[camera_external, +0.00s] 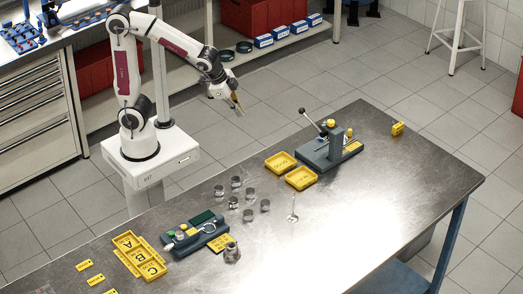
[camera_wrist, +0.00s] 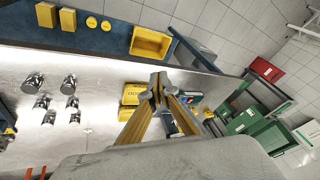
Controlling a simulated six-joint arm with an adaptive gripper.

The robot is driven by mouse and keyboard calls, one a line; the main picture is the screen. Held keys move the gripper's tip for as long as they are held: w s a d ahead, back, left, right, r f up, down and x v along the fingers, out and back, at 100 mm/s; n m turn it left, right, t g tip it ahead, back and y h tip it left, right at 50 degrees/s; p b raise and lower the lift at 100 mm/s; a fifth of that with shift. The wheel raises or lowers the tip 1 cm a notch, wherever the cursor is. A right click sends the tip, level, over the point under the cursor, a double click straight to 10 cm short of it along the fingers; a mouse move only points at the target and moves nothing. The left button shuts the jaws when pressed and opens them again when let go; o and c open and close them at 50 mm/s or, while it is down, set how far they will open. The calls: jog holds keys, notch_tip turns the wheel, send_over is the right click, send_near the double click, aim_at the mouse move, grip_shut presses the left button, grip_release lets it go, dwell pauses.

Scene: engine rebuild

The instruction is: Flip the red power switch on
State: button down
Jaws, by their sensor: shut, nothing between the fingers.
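A dark control unit (camera_external: 211,238) with a green panel, a green button and a yellow button sits on the near left part of the metal table. A dark press fixture (camera_external: 317,160) with a black-knobbed lever stands farther back on the table; a small reddish spot shows near its top, too small to identify. My gripper (camera_external: 237,105) hangs in the air beyond the table's back edge, apart from both units. In the wrist view my gripper (camera_wrist: 159,82) has its yellow fingers together, with nothing between them.
Several metal pistons (camera_external: 249,215) stand mid-table. Two yellow trays (camera_external: 300,178) sit by the press, and labelled yellow trays (camera_external: 153,271) lie at the near left. A thin upright metal part (camera_external: 293,208) stands alone. The table's right part (camera_external: 400,190) is mostly clear.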

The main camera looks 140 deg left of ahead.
jog(key=a+f+m+t+y, duration=0.1)
jog(key=a+f+t+y, duration=0.15)
jog(key=a, duration=1.65)
jog(key=a+f+m+t+y, duration=0.1)
jog(key=a+f+t, duration=0.3)
jog(key=a, duration=1.6)
jog(key=w+d+r+m+t+h, duration=0.2)
jog(key=w+d+h, duration=0.2)
jog(key=d, duration=0.2)
jog(key=w+d+r+m+t+h, duration=0.1)
jog(key=w+d+m+t+h, duration=0.1)
jog(key=w+d+t+h, duration=0.1)
jog(key=d+h, duration=0.1)
jog(key=d, duration=0.1)
jog(key=shift+w+d+r, duration=0.35)
jog(key=shift+d+r, duration=0.05)
jog(key=shift+w, duration=0.15)
